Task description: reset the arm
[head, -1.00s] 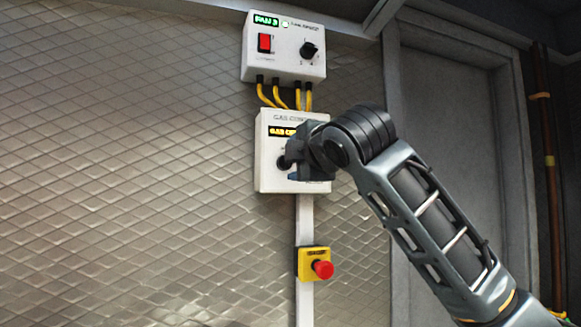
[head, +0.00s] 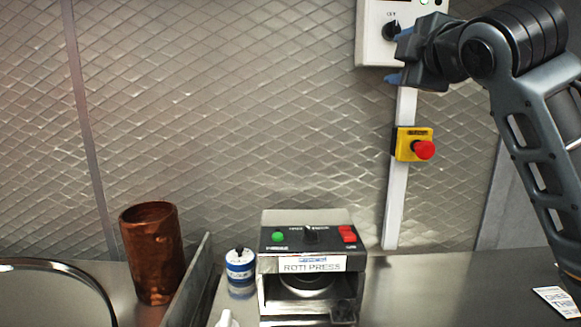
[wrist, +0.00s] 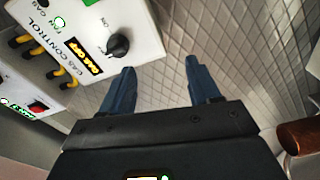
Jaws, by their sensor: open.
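My gripper (head: 398,57) is at the upper right of the head view, at the end of my raised arm, in front of the wall. Its two blue fingers are apart with nothing between them; they also show in the wrist view (wrist: 162,82). The white gas control box (head: 376,52) is just behind and left of the gripper, with a black knob (head: 391,31).
A yellow box with a red button (head: 424,150) is on the conduit below. A roti press (head: 311,265) stands on the counter, with a blue-white can (head: 240,270) and a copper-coloured vessel (head: 152,255) to its left. The wall left of the gripper is clear.

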